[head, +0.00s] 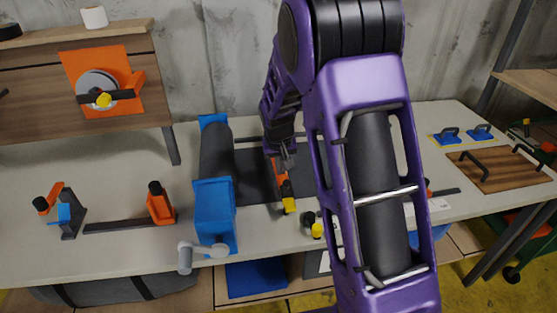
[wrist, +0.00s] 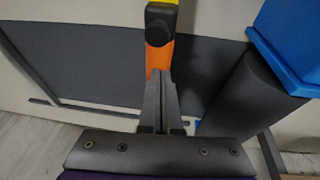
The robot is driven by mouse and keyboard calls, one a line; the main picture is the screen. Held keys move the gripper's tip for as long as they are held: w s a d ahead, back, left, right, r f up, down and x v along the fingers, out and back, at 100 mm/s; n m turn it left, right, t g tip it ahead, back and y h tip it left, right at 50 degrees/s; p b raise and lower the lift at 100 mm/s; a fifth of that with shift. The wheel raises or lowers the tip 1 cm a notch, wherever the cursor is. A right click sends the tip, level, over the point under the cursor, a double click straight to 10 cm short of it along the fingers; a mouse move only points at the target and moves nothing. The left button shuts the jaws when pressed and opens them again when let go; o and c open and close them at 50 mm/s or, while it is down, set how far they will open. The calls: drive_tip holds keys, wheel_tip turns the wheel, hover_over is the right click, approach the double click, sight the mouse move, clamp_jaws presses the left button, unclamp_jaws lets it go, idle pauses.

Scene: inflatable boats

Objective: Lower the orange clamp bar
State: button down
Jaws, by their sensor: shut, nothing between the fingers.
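The orange clamp bar (head: 279,178) is in the middle of the table in the head view, with a yellow end (head: 289,205) toward the front edge. In the wrist view the orange bar (wrist: 158,58) shows just past my fingertips, with a black knob and a yellow tip beyond it. My gripper (head: 285,160) is shut and empty at the far end of the bar. In the wrist view its fingers (wrist: 160,76) are together and line up with the bar. I cannot tell whether they touch it. My arm hides the table to the right of the bar.
A blue-ended dark roller (head: 216,150) stands left of the bar; its blue front block (head: 214,205) has a grey crank (head: 203,252). A dark grey sheet (wrist: 95,60) lies under the bar. A wooden board with handles (head: 498,168) is at right. Orange-and-black clamps (head: 160,203) stand at left.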

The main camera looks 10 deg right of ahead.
sight(280, 180)
idle(0.3)
wheel_tip(280, 180, down, 8)
drive_tip(key=b, duration=0.5)
drive_tip(key=shift+s+r, duration=0.1)
drive_tip(key=shift+r, duration=0.05)
drive_tip(key=shift+r, duration=0.5)
drive_tip(key=w+p+v, duration=0.1)
drive_tip(key=p+v, duration=0.1)
drive_tip(key=v, duration=1.1)
drive_tip(key=shift+a+p, duration=0.35)
drive_tip(key=shift+p, duration=0.05)
drive_tip(key=shift+r, duration=0.1)
